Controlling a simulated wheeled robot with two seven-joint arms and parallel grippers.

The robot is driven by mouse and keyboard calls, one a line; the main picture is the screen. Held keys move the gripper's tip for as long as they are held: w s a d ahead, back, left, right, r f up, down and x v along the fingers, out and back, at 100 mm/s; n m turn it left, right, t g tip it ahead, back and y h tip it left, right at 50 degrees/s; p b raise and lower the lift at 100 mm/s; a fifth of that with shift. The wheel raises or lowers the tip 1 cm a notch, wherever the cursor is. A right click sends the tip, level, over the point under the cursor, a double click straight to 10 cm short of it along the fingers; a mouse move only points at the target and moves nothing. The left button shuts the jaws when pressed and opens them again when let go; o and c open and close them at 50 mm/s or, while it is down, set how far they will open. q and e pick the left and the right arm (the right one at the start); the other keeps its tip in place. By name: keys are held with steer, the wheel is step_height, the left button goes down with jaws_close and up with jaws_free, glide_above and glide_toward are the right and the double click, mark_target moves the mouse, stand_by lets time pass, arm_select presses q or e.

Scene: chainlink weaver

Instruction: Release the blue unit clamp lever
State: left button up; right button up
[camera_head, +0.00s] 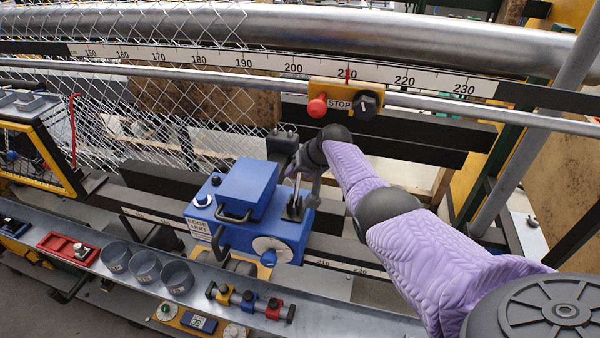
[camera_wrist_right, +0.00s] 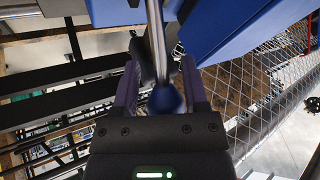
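The blue unit (camera_head: 232,197) sits on the rail in the middle of the head view, with black handles and a round dial on its front. Its clamp lever (camera_head: 296,188) is a metal rod standing at the unit's right side. In the right wrist view the lever (camera_wrist_right: 155,35) runs down to a dark blue ball knob (camera_wrist_right: 166,100). My right gripper (camera_head: 303,172) is at the lever, partly hidden behind its own wrist. In the wrist view its two fingers (camera_wrist_right: 160,85) are apart, one on each side of the knob, with a gap at the left finger. My left gripper is not in view.
A yellow stop box (camera_head: 345,97) with red and black knobs hangs on the ruler rail (camera_head: 262,62) above. Chain-link mesh (camera_head: 130,110) spreads at the left. The front tray (camera_head: 100,262) holds grey cups (camera_head: 145,267) and a coloured-block bar (camera_head: 248,300).

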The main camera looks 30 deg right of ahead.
steer(key=shift+s+a, duration=0.15)
steer(key=s+d+r+p, duration=0.1)
steer(key=s+p, duration=0.1)
steer(key=s, duration=0.4)
steer(key=s+d+r+p, duration=0.1)
steer(key=s, duration=0.6)
steer(key=shift+s+d+r+p, duration=0.15)
steer(key=shift+s+r+p, duration=0.1)
steer(key=shift+p, duration=0.1)
